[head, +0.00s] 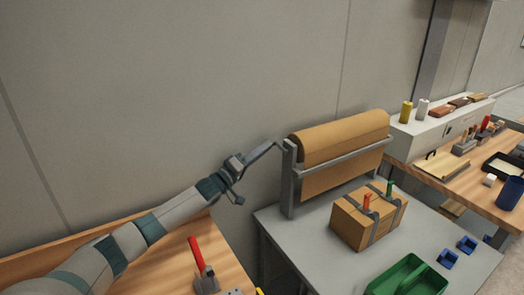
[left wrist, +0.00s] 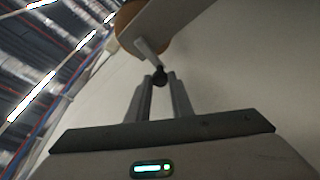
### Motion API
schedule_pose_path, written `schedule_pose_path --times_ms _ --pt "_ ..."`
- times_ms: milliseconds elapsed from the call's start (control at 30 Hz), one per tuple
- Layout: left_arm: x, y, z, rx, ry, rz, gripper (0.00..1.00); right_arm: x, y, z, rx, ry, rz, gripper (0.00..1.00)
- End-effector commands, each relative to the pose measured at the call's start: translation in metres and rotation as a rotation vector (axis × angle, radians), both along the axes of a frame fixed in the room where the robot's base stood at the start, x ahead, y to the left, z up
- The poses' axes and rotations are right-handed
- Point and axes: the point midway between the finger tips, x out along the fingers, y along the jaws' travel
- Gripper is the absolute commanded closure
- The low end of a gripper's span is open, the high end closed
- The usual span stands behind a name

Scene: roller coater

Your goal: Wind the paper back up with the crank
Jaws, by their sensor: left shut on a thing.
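The brown paper roll (head: 345,138) sits on a grey stand (head: 289,182) on the grey table, and a sheet of paper (head: 335,178) hangs down below a grey bar. The crank (head: 262,153) is a grey arm that reaches out left from the roll's left end. My left gripper (head: 237,182) is at the crank's outer end. In the left wrist view, my left gripper (left wrist: 160,80) is shut on the dark crank handle (left wrist: 160,75), with the crank arm above it. The roll's end shows partly behind the crank arm. My right gripper is not in view.
A strapped cardboard box (head: 358,222) stands on the grey table (head: 310,245) before the roll. A green tray (head: 408,275) and blue holders (head: 447,258) are nearer the front. A red-handled tool (head: 196,252) is on the left wooden bench. The wall is close behind.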

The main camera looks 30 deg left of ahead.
Motion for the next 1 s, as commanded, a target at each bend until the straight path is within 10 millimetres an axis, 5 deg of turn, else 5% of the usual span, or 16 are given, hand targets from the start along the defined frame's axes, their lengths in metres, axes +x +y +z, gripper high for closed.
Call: schedule_pose_path --times_ms 367,1000 --pt "0.000 0.000 -0.007 -0.149 0.088 0.001 1.00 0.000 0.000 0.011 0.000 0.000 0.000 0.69" --pt "-0.007 -0.012 -0.031 -0.655 0.386 -0.001 1.00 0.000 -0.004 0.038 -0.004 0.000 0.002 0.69"
